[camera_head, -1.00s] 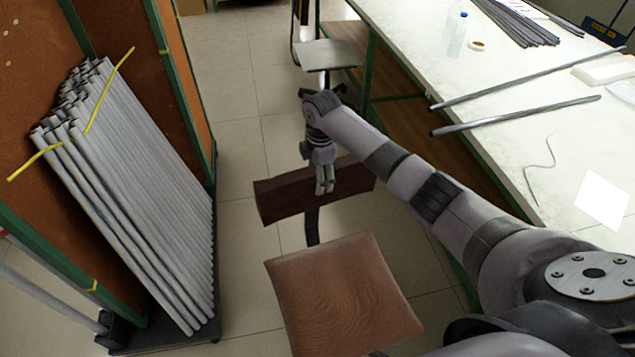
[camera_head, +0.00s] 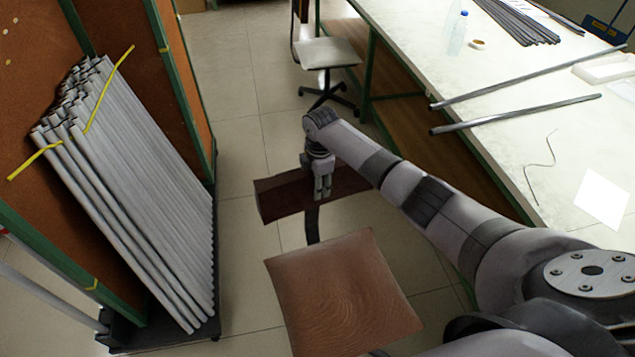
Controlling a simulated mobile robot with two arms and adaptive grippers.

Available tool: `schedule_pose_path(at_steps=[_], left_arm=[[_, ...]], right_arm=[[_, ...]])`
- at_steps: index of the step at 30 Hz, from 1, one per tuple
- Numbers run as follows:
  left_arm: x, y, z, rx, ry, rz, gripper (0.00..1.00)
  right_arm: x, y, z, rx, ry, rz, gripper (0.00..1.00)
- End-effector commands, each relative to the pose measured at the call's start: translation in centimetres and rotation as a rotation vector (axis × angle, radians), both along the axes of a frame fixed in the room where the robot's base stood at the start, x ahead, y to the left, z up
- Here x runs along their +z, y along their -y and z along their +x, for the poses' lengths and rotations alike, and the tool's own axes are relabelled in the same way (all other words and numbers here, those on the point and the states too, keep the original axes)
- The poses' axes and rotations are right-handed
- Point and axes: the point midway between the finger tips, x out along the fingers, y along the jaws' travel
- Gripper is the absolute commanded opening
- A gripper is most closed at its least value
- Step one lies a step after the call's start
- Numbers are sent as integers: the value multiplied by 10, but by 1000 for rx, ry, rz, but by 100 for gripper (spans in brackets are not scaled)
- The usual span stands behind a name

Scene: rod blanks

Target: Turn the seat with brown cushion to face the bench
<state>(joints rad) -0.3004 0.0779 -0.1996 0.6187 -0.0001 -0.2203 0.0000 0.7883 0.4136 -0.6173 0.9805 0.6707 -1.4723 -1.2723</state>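The seat with the brown cushion (camera_head: 340,295) stands on the tiled floor in the lower middle. Its dark brown backrest (camera_head: 282,199) is on the far side of the cushion, joined by a black curved bar. My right gripper (camera_head: 322,197) points down at the middle of the backrest, overlapping it in the picture. Its fingers look close together, but whether they grip the backrest's edge cannot be made out. The bench (camera_head: 500,75), with a pale top and green frame, is to the right. My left gripper is not in view.
A rack of grey rods (camera_head: 140,215) with yellow ties stands on the left. A second seat with a pale cushion (camera_head: 327,53) stands by the bench's far end. Two rods (camera_head: 515,115) and a bottle (camera_head: 457,35) lie or stand on the bench. Floor between rack and seat is clear.

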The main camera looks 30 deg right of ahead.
Motion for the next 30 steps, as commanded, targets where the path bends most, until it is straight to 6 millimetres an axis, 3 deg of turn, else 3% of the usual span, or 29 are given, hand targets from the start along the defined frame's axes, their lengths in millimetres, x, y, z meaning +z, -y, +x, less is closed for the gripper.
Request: schedule_pose_path(at_steps=[17,30], left_arm=[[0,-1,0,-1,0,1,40],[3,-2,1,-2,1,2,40]], right_arm=[[0,0,0,0,-1,0,1],[1,-7,0,37,-1,1,0]])
